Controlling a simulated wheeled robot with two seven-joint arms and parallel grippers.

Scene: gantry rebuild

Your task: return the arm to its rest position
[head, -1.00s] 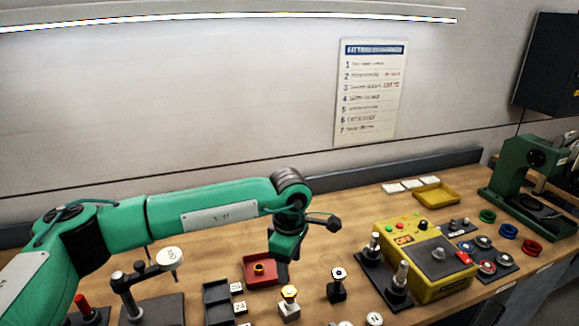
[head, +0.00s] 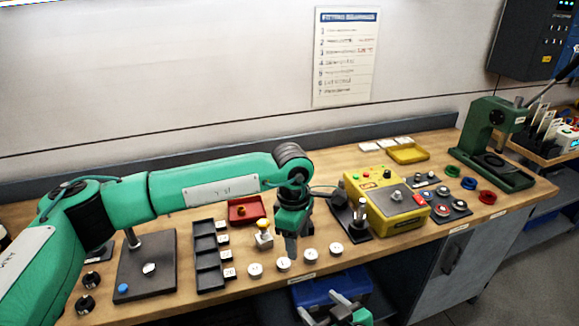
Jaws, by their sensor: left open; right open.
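My green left arm (head: 215,185) reaches in from the left across the bench. My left gripper (head: 291,246) points down over the front part of the bench, open, with nothing seen between its fingers. It overlaps the bench top in the picture, and its exact height cannot be told. My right gripper (head: 338,306) shows at the bottom edge, open, in front of the bench and before a blue bin (head: 330,287). Most of the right arm is out of view.
A yellow control box (head: 395,208), a red tray (head: 246,209), a dark slotted tray (head: 208,262) and a green press (head: 490,140) stand on the wooden bench (head: 420,165). Several white discs (head: 283,264) line its front edge. A small yellow-topped post (head: 264,236) stands just left of my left gripper.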

